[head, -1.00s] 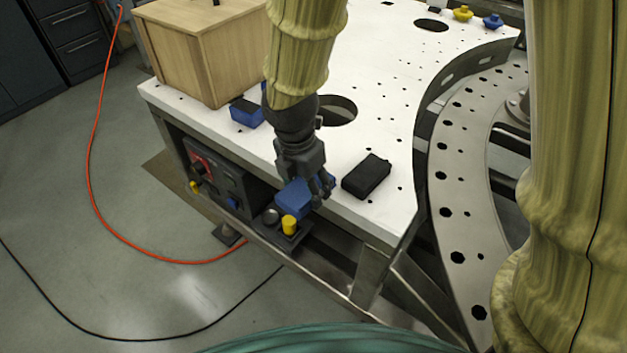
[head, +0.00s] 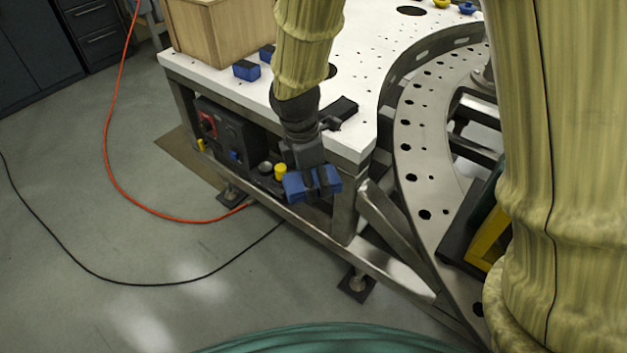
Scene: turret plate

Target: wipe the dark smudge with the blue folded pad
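My gripper (head: 318,182) is shut on a blue pad (head: 297,187), whose blue shows on both sides of the dark fingers. The pad hangs in front of the near edge of the white plate (head: 215,78), apart from its top. I cannot make out the dark smudge on the visible part of the plate; my arm covers some of the top.
A black block (head: 342,107) lies on the plate behind my gripper. A blue block (head: 246,70) and another partly hidden blue thing (head: 267,52) lie near a wooden box (head: 215,35). A control panel (head: 228,137) with a yellow knob (head: 280,172) sits below. A curved metal rail (head: 415,165) is right.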

